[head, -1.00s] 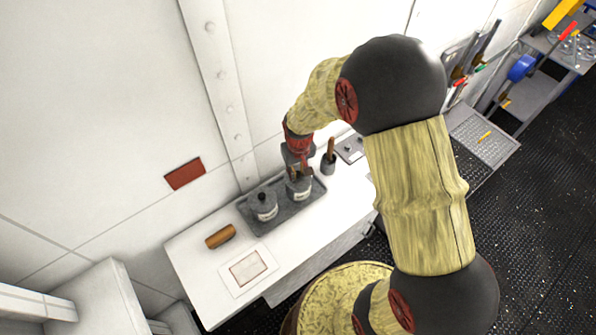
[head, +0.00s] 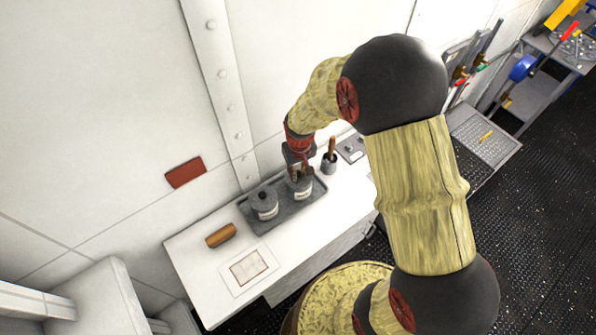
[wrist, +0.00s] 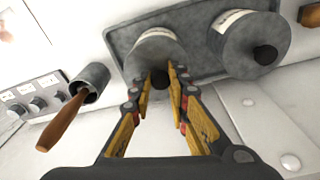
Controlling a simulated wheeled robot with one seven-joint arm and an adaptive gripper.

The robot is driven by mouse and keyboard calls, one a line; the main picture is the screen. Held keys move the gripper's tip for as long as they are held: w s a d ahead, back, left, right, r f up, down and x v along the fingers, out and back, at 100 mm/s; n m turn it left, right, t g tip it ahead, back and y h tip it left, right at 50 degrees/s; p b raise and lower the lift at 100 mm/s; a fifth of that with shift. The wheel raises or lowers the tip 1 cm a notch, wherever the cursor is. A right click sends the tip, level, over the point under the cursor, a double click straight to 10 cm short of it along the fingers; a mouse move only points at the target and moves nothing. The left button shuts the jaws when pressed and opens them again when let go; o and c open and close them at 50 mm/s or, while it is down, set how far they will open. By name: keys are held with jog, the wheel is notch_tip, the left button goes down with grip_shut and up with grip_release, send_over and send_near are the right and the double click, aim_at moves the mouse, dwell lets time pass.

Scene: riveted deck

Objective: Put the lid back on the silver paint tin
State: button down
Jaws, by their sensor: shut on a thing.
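Two grey tins with pale labels stand on a dark tray (head: 255,222). My gripper (head: 300,174) is above the right-hand tin (head: 301,191) in the head view, pointing down. In the wrist view my gripper (wrist: 162,74) is shut on the black knob (wrist: 159,81) of a grey lid (wrist: 153,53), which is at the top of that tin. The fingers hide part of the lid, and I cannot tell whether it is fully seated. The other tin (head: 263,204) has a lid with a black knob and also shows in the wrist view (wrist: 248,42).
A grey cup (head: 328,166) with a brown-handled tool stands right of the tray. A brown roller-like piece (head: 221,236) and a framed white card (head: 248,270) lie to the left on the white bench (head: 205,285). The wall rises close behind the tray.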

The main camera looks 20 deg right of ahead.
dwell(0.4)
jog(key=c, duration=1.6)
grip_release()
jog(key=shift+o, duration=0.5)
jog(key=o, duration=0.4)
jog(key=shift+c, duration=0.2)
jog(key=shift+r+p, duration=2.15)
jog(key=shift+r, duration=1.35)
jog(key=shift+c, duration=0.6)
grip_shut()
